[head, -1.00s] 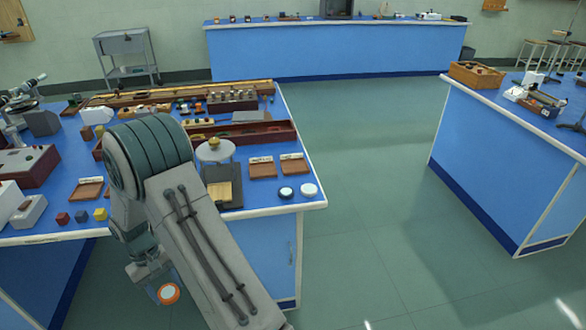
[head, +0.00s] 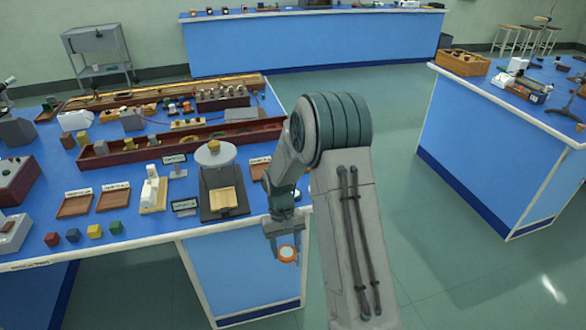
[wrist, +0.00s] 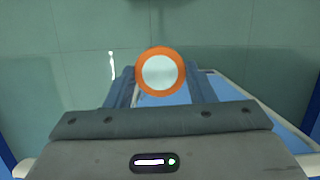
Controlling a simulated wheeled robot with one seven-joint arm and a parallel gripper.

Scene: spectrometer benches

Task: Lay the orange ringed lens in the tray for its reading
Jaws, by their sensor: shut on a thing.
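The orange ringed lens (head: 288,253) is a pale disc in an orange ring. My gripper (head: 287,256) is shut on it, in front of the near bench's right corner and clear of the top. In the wrist view the lens (wrist: 160,72) sits between the two fingers (wrist: 160,90), its face toward the camera. Small brown trays with pale labels lie on the near bench: two side by side, the left tray (head: 74,206) and the right tray (head: 113,199), and another tray (head: 260,168) partly hidden behind my arm. The label writing is too small to read.
The near blue bench (head: 150,232) also holds a round-topped stand (head: 215,154), a black base with a wooden pad (head: 223,199), a white instrument (head: 152,192), small display cards and coloured cubes (head: 95,231). Open floor (head: 400,250) lies to the right, before another bench (head: 500,150).

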